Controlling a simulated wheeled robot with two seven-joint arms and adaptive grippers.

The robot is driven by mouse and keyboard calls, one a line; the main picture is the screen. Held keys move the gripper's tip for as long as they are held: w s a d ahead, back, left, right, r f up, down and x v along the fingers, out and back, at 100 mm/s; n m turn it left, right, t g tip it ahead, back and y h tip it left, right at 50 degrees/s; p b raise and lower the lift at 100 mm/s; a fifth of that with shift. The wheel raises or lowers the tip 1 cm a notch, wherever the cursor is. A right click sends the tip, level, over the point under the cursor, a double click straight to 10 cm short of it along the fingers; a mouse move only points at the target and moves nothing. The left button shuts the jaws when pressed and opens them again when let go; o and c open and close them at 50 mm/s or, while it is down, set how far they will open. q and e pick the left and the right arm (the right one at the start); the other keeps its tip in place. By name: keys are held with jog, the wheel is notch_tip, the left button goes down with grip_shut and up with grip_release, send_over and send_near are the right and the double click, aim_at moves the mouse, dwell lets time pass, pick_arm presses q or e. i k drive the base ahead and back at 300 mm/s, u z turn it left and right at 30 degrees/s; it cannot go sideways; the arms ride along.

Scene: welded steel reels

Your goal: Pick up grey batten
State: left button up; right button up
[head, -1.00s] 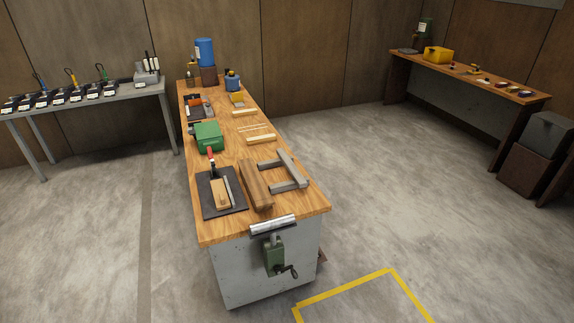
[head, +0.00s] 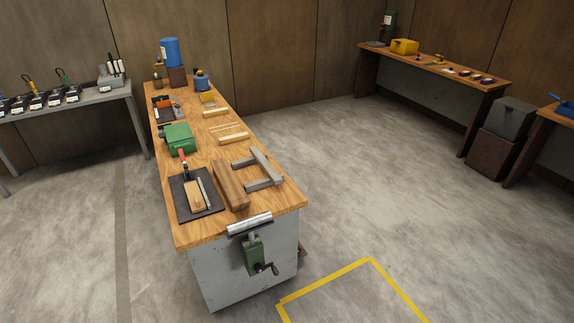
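On the near right part of the wooden workbench (head: 282,198), a long grey batten (head: 266,167) lies slantwise at the right-hand ends of two shorter grey pieces (head: 262,185). Together they form a U shape open to the left. I cannot tell whether the batten rests on these pieces or is joined to them. A thick brown wooden block (head: 230,184) lies just left of them. Neither of my grippers shows in the head view.
A dark board (head: 185,207) with a clamp and wood piece lies near the left edge. A green box (head: 179,137) stands behind it. A green crank vise (head: 254,253) juts from the bench's near end. Open floor (head: 360,190) lies to the right.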

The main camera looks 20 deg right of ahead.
aim_at(268, 170)
jog(key=z, duration=1.6)
jog(key=i, duration=2.75)
jog(key=u, duration=3.25)
jog(key=i, duration=0.35)
